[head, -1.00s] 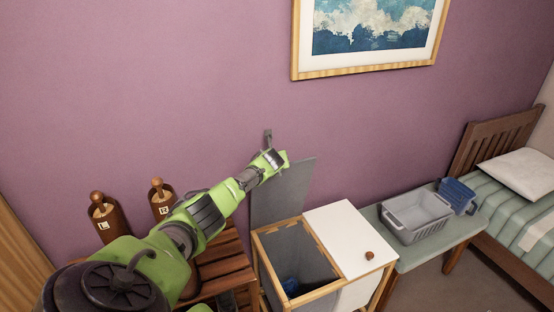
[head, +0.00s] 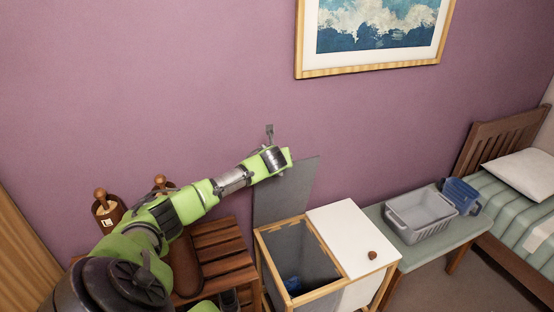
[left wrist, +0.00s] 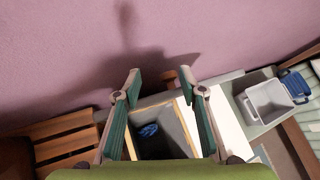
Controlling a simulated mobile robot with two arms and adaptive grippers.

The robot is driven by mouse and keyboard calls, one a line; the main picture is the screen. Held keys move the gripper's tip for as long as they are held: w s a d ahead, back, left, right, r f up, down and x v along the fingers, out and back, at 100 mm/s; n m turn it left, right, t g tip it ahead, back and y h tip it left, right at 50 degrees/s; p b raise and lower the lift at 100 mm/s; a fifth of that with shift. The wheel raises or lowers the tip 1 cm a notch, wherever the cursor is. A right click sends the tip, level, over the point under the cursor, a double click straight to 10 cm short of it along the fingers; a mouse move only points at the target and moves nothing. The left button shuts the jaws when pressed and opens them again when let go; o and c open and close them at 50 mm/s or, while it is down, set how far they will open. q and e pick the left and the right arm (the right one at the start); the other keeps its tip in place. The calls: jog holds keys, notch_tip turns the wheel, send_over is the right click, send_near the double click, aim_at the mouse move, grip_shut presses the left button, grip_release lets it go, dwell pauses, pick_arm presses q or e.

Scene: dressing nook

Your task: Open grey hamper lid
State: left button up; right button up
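The hamper (head: 262,262) is a wood-framed box with two compartments. Its grey lid (head: 296,190) stands raised, nearly upright, at the back by the wall. The left compartment below it is open and shows a blue item (head: 293,284) inside; the item also shows in the left wrist view (left wrist: 149,130). The white lid (head: 345,232) with a brown knob (head: 372,255) lies shut over the right compartment. My left gripper is above the hamper near the grey lid's upper part; in the left wrist view the gripper (left wrist: 160,80) has its fingers apart with nothing between them. My right gripper is not in view.
A slatted wooden bench (head: 228,248) stands left of the hamper, with wooden holders (head: 107,214) beyond it. On the right a green-topped bench (head: 455,233) carries a grey basket (head: 420,217) and a blue basket (head: 461,195). The purple wall is close behind.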

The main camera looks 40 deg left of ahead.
pick_arm(q)
jog(key=shift+v, duration=1.75)
jog(key=shift+a+f, duration=0.1)
